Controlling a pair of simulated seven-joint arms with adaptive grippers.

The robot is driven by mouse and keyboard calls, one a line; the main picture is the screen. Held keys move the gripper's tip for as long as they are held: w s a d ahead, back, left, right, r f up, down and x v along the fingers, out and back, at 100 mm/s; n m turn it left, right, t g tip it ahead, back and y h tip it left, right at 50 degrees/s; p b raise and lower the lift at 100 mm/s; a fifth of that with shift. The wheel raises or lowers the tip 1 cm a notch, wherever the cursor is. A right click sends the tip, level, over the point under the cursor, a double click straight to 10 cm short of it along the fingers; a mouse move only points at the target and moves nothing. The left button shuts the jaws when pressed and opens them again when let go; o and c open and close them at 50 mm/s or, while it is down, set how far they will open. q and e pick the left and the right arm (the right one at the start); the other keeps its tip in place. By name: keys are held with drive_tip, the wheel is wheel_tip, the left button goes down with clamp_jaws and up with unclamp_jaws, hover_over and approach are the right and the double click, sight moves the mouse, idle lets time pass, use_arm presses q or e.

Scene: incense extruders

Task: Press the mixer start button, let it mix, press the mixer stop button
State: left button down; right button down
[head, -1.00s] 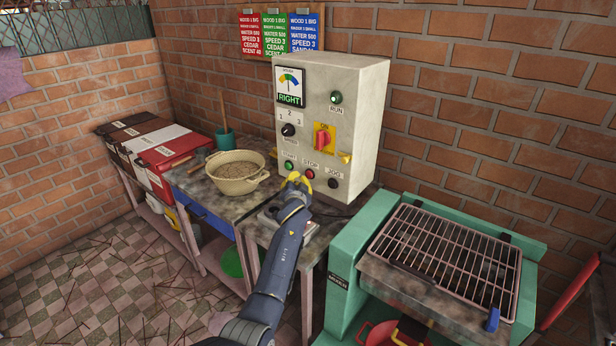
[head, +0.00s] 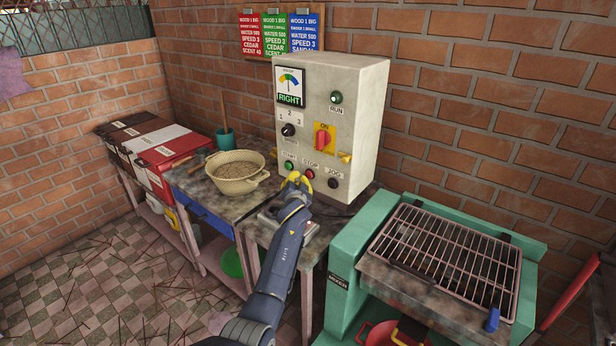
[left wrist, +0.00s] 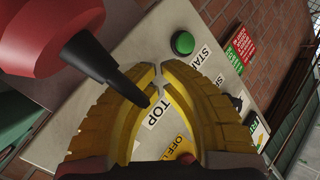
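The grey control box (head: 362,115) stands against the brick wall. Its green start button (head: 289,165) and red stop button (head: 310,174) sit low on its front. My left gripper (head: 298,178) is just in front of the panel, below and between these buttons; contact cannot be told. In the left wrist view, its yellow fingers (left wrist: 156,70) curve together with their tips almost meeting, nothing held. My right gripper is out of view.
The run lamp (head: 336,97) is above a red switch (head: 322,139) and a dark jog button (head: 333,183). The gauge (head: 289,85) reads RIGHT. A bowl of brown mix (head: 237,173) stands left.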

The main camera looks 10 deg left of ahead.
use_arm(q)
drive_tip(key=shift+w+d, duration=0.1)
drive_tip(key=shift+w, duration=0.05)
drive_tip(key=shift+w+d, duration=0.1)
drive_tip(key=shift+w, duration=0.1)
drive_tip(key=shift+w+d, duration=0.15)
drive_tip(key=shift+w, duration=0.35)
idle(1.0)
drive_tip(key=shift+s, duration=0.2)
drive_tip(key=shift+s+a, duration=0.3)
drive_tip(key=shift+s, duration=0.4)
drive_tip(key=shift+s+a, duration=0.1)
drive_tip(key=shift+s+a, duration=0.3)
drive_tip(key=shift+s, duration=0.45)
drive_tip(key=shift+s+a, duration=0.35)
drive_tip(key=shift+s, duration=0.35)
drive_tip(key=shift+s+a, duration=0.3)
drive_tip(key=shift+s, duration=0.45)
